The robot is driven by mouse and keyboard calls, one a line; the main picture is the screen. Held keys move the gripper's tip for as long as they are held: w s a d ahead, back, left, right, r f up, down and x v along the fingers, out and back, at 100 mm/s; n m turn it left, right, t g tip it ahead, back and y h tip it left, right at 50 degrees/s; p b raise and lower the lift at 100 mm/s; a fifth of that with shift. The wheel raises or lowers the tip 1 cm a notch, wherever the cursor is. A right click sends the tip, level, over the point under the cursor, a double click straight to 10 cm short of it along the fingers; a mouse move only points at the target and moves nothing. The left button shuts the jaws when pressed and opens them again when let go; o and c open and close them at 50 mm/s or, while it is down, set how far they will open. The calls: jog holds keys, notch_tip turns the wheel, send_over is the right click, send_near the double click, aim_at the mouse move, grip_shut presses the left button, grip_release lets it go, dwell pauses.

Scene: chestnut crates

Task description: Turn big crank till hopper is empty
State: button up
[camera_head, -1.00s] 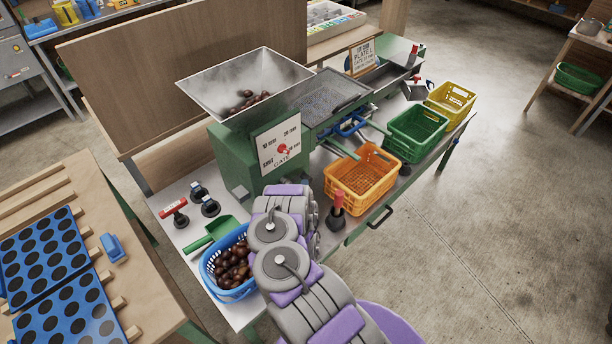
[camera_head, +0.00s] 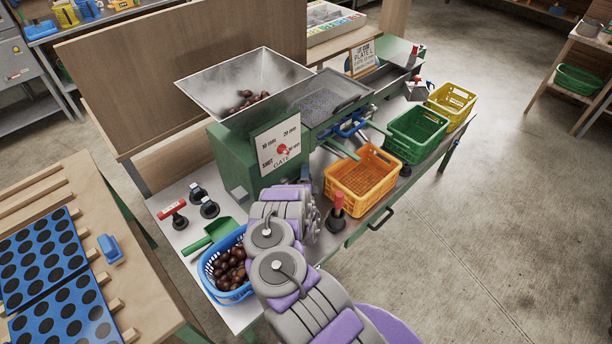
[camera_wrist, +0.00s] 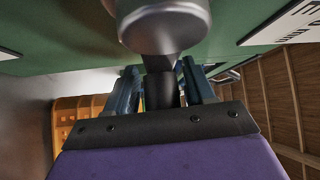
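The metal hopper (camera_head: 212,93) stands on the green machine (camera_head: 237,160), with several brown chestnuts (camera_head: 247,100) low inside. The big crank is hidden behind my arm in the head view. In the wrist view, its dark grip (camera_wrist: 162,91) stands between the fingers of my gripper (camera_wrist: 160,80), with a grey metal cylinder (camera_wrist: 163,27) at its end. The fingers appear closed around the grip; their contact is partly hidden. The gate plate (camera_head: 277,146) has a red knob; its exact setting is hard to read. The sieve tray (camera_head: 335,97) adjoins the hopper.
Orange (camera_head: 362,180), green (camera_head: 416,134) and yellow (camera_head: 451,105) crates stand along the bench's right side. A blue basket of chestnuts (camera_head: 207,270) and a green scoop (camera_head: 221,228) are at the near left. A red-topped knob (camera_head: 337,202) stands by the orange crate. Floor on the right is clear.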

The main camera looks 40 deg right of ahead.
grip_shut()
jog(key=shift+f, duration=0.1)
dwell(0.4)
